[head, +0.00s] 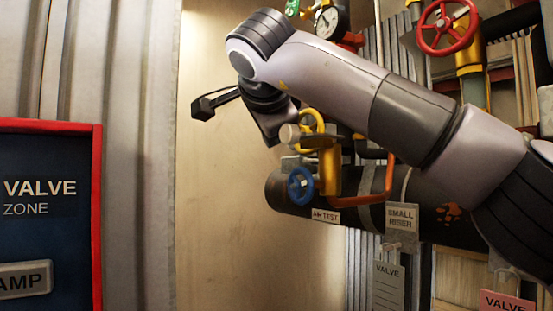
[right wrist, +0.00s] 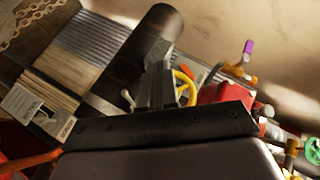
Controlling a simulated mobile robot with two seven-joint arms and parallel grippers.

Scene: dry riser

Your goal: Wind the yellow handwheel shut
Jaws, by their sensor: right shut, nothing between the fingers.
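The yellow handwheel (head: 312,121) is on a yellow valve body (head: 328,165) above the dark horizontal pipe, near the middle of the head view. My right arm passes in front of and above it and hides part of it. In the right wrist view the yellow rim (right wrist: 187,86) shows just right of my right gripper (right wrist: 157,84), partly covered by it. The right gripper's fingers are shut with nothing between them, close beside the rim. I cannot tell whether they touch it. My left gripper is in neither view.
A blue handwheel (head: 300,185) sits just below, by the "AIR TEST" label (head: 326,216). A red handwheel (head: 447,26) and a pressure gauge (head: 331,21) are higher up. Tags hang under the dark pipe (head: 355,212). A red-framed sign (head: 98,220) stands at left.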

